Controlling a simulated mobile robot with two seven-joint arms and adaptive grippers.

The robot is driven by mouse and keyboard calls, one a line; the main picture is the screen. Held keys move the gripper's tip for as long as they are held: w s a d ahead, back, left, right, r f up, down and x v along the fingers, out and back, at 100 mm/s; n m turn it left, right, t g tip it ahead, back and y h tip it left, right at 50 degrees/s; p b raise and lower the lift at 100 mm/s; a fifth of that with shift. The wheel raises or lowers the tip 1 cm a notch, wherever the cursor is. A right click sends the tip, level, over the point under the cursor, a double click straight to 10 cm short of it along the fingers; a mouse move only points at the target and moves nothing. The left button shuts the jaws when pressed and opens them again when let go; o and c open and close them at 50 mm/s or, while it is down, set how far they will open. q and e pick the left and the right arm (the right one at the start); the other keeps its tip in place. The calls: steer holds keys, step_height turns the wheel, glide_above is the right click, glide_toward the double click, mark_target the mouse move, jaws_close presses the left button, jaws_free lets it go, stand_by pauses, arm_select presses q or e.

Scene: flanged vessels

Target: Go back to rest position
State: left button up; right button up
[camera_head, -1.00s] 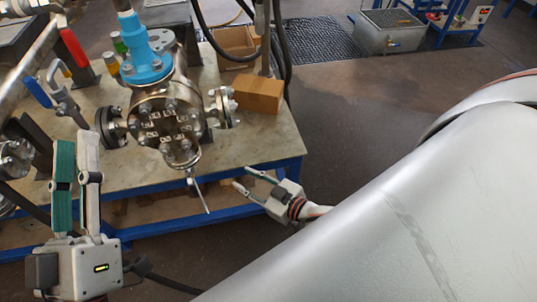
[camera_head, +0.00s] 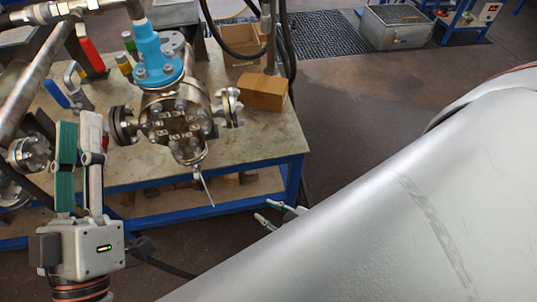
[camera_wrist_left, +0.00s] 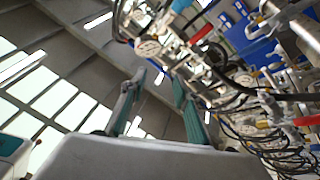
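My left gripper (camera_head: 80,122) points upward in front of the bench's left part. Its two fingers stand apart with nothing between them, which the left wrist view (camera_wrist_left: 158,80) also shows. My right gripper (camera_head: 268,210) is low beside the bench's front right corner. Its fingertips are apart and empty; the rest is hidden behind a large silver surface close to the camera. The flanged steel vessel (camera_head: 176,122) with a blue upper part (camera_head: 157,60) stands on the bench. Neither gripper visibly touches it.
The bench (camera_head: 265,145) has a blue frame and carries a cardboard box (camera_head: 262,92). Red (camera_head: 90,52) and blue (camera_head: 56,93) handles and pipes crowd its left side. A thin lever (camera_head: 203,186) sticks out below the vessel. Open floor (camera_head: 350,110) lies to the right.

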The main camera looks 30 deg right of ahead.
arm_select(q)
steer(key=shift+f, duration=0.1)
stand_by(0.3)
steer(key=w+f+m+g+y, duration=0.2)
steer(key=w+f+g, duration=0.1)
steer(key=f, duration=1.3)
steer(key=s+a+f+m+g+y, duration=0.1)
steer(key=a+f, duration=0.3)
steer(key=f, duration=0.6)
steer(key=s+a+f+g+y, duration=0.2)
steer(key=s+a+f+g, duration=0.1)
steer(key=f, duration=0.8)
steer(key=s+a+f+m+g+y, duration=0.1)
steer(key=s+a+f+g+y, duration=0.1)
steer(key=a+f, duration=0.4)
step_height(320, 180, down, 5)
steer(key=shift+s+a+f+m+g, duration=0.15)
steer(key=shift+s+a+m+g, duration=0.15)
steer(key=shift+s+g, duration=0.3)
steer(key=shift+w, duration=0.15)
stand_by(2.2)
